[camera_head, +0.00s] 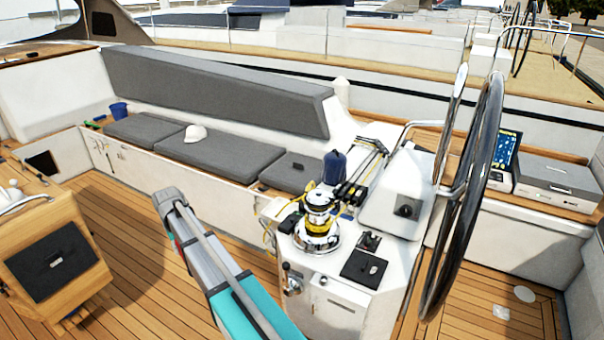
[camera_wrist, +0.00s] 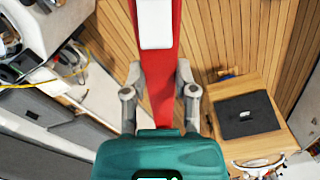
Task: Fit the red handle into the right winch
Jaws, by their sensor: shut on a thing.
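A red handle (camera_wrist: 165,65) with a white panel runs up from my gripper (camera_wrist: 160,90) in the wrist view. My gripper is shut on it, one finger on each side. Its far end is cut off by the top edge. A chrome winch (camera_head: 318,234) with a black and yellow drum stands on the white console in the head view, with rope on it. It is the only winch I can make out clearly. My gripper is apart from it, to its left, over the deck. In the head view my own arm mostly hides the gripper and handle.
A steering wheel (camera_head: 464,200) stands right of the console (camera_head: 336,305). A wooden table (camera_head: 60,225) with a dark panel is at the left. Grey cushions (camera_head: 220,153) line the bench behind, with a white cap (camera_head: 196,133) on them. Open teak deck (camera_head: 130,230) lies between table and console.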

